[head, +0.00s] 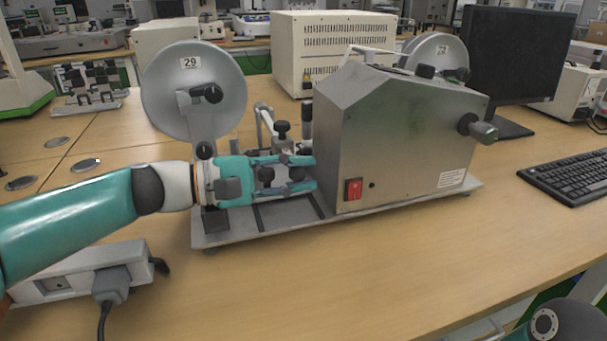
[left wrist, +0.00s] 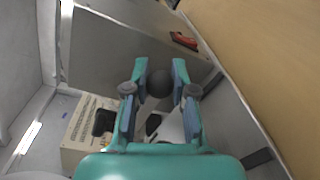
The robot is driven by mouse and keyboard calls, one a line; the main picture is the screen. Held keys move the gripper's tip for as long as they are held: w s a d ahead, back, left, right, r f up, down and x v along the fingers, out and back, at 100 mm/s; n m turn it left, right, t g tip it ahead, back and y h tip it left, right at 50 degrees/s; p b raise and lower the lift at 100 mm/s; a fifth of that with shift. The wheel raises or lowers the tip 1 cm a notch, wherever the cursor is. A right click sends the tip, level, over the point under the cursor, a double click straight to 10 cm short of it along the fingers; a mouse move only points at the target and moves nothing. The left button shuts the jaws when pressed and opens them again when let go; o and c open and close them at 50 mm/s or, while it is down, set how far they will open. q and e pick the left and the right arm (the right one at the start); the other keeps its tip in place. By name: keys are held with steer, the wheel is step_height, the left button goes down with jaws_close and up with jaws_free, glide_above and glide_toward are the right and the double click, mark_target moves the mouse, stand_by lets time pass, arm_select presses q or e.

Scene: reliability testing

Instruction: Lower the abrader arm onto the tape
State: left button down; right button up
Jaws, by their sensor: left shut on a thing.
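The abrader machine (head: 385,140) is a grey metal box on a flat base plate, with a round reel marked 29 (head: 190,100) on its left. My left gripper (head: 308,172) reaches in from the left, low over the base plate and beside the box's left face. In the left wrist view its fingers (left wrist: 160,72) are closed about a dark round knob (left wrist: 160,84), apparently the abrader arm's knob. The fingers hide most of the abrader arm. I cannot make out the tape or whether the arm touches it. My right gripper is out of view.
A red switch (head: 353,189) is on the box's front, close to my left fingertips. A black knob (head: 282,128) stands just behind the gripper. A power strip (head: 85,270) lies front left; a monitor (head: 515,50) and keyboard (head: 570,180) stand right.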

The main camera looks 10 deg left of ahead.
arm_select(q)
steer(key=shift+w, duration=0.2)
steer(key=c, duration=0.9)
jaws_free()
steer(key=shift+f, duration=0.1)
steer(key=shift+c, duration=0.2)
steer(key=v, duration=1.2)
steer(key=shift+s, duration=0.1)
